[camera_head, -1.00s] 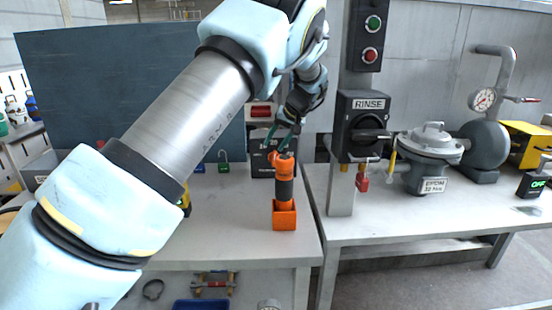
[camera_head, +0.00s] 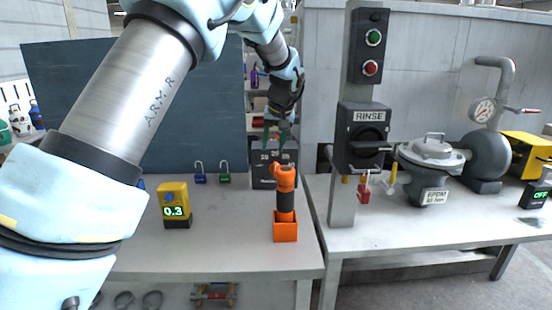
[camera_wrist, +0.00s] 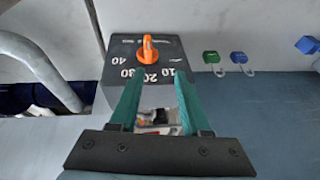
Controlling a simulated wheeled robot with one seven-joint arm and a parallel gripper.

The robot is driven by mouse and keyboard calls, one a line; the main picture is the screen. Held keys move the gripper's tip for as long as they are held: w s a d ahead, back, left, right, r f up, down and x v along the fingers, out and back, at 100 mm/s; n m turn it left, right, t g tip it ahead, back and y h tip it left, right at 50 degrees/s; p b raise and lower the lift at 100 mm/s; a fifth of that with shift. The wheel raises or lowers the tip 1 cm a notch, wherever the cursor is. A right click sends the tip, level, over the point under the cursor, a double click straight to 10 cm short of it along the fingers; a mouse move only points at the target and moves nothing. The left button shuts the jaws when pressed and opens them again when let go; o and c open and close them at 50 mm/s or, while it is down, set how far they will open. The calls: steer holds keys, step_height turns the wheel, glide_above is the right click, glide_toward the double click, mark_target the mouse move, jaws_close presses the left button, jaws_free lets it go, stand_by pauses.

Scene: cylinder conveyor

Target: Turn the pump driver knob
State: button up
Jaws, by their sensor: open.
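An orange knob (camera_wrist: 147,48) sits on the dark face of a grey box in the wrist view, with the numbers 10, 20, 30 and 40 around it. In the head view the dark numbered box (camera_head: 263,172) stands at the back of the left table, and its knob is hard to make out there. My gripper (camera_wrist: 158,77) is open and empty, its two green fingers spread. The knob shows beyond the fingertips and apart from them. In the head view my gripper (camera_head: 278,136) is by the top of the dark box.
An orange-and-black handheld tool (camera_head: 285,187) stands in an orange holder (camera_head: 285,232) in front of the box. A yellow meter (camera_head: 174,195) reads 0.3. Blue and green padlocks (camera_head: 224,178) stand left. The RINSE switch box (camera_head: 361,137) is on a post at right.

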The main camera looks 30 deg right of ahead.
mark_target(276, 164)
steer(key=shift+h, duration=0.8)
steer(key=p+x, duration=0.1)
steer(key=x, duration=0.2)
steer(key=s+p+x, duration=0.1)
steer(key=x, duration=0.2)
steer(key=s+p+x, duration=0.1)
steer(key=x, duration=0.2)
steer(key=shift+f+p, duration=0.4)
steer(key=shift+c, duration=0.4)
jaws_close()
